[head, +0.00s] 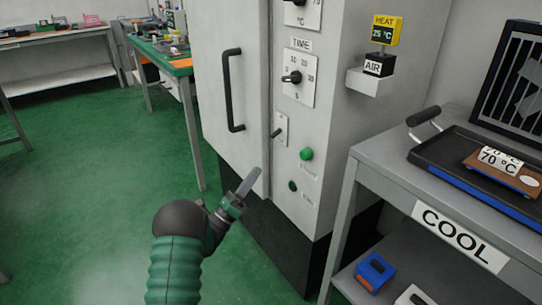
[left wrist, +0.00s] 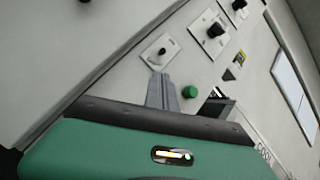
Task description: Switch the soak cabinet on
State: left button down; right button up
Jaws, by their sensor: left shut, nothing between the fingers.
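The soak cabinet (head: 235,30) is a tall white-grey box with a black door handle (head: 233,90). On its control side a small toggle lever (head: 276,132) sits on a pale plate below the TIME dial (head: 292,78). The lever also shows in the left wrist view (left wrist: 162,50); which way it is set I cannot tell. A green button (head: 306,154) is to the lower right of the lever, with a darker green round (head: 292,185) lower down. My left gripper (head: 250,180) is shut and empty, below the lever in the head view and apart from it. My right gripper is not in view.
A grey COOL rack (head: 390,160) stands close on the right, with a dark tray (head: 450,165) on top. A yellow HEAT display (head: 385,30) and AIR box (head: 375,80) stick out from the cabinet. Green floor (head: 80,180) is open on the left.

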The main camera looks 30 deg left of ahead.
aim_at(276, 133)
pick_arm(q)
jog(key=b+x, duration=0.3)
jog(key=x, duration=0.6)
jog(key=shift+w+b, duration=0.15)
jog(key=shift+b, duration=0.15)
jog(key=shift+w+r, duration=0.2)
jog(key=shift+r, duration=0.1)
jog(key=shift+r, duration=0.1)
jog(key=shift+s+g+p, duration=0.15)
jog(key=shift+g+p, duration=0.15)
jog(key=shift+p, duration=0.15)
